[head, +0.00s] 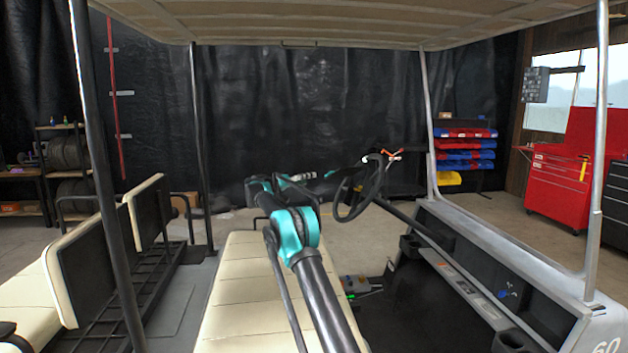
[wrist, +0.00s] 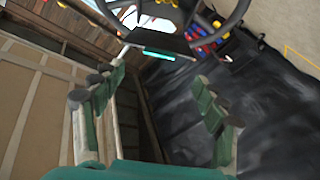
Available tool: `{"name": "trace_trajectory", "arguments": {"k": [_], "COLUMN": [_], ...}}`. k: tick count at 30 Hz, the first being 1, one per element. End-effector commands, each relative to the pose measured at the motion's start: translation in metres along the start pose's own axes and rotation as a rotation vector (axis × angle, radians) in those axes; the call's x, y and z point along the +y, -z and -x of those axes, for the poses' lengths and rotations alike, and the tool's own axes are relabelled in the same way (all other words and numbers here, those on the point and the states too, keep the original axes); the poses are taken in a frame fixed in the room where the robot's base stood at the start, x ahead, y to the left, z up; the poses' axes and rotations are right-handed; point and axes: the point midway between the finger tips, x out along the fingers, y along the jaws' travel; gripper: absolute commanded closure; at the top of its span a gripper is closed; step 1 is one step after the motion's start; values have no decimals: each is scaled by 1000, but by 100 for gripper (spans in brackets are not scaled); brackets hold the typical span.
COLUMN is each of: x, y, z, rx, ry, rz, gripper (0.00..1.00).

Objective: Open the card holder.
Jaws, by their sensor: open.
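The steering wheel (head: 372,187) stands right of my gripper in the head view, with a dark flat piece at its hub that looks like the card holder (head: 346,190). In the wrist view the card holder (wrist: 155,43) is a dark, flat panel with a bright teal strip along its lower edge, in front of the wheel rim (wrist: 237,14). I cannot tell clearly whether its lid is raised. My gripper (wrist: 158,74) is open and empty, its green fingers spread either side below the panel. They appear apart from it. In the head view my arm partly hides the gripper.
The cream bench seat (head: 236,283) lies beneath my arm. The dashboard (head: 480,270) is right of the wheel. Roof posts (head: 433,130) and the cart roof (head: 330,22) bound the space. A red tool cabinet (head: 565,180) stands farther right.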

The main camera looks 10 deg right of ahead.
Motion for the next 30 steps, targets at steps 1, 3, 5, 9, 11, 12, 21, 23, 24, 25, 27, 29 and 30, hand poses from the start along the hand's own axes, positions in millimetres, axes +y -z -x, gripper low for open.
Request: {"name": "trace_trajectory", "arguments": {"k": [1,3,5,9,11,12,21,23,24,25,27,29,30], "x": [0,0,0,0,0,0,-22,-32,-38,-43,-53,-62,-68], "y": [0,0,0,0,0,0,-64,-88,-105,-116,-142,-162,-176], "z": [3,5,6,6,6,6,-27,-35,-39,-42,-46,-47,-48], "rx": [0,0,0,0,0,-1,-201,-282,-337,-378,-472,-553,-607], "ry": [0,-1,-1,-1,-1,0,116,162,192,216,266,309,336], "rz": [0,0,0,0,0,0,-80,-119,-146,-167,-221,-270,-304], "gripper": [28,28,28,28,28,33,70,77,82,86,95,100,100]}}
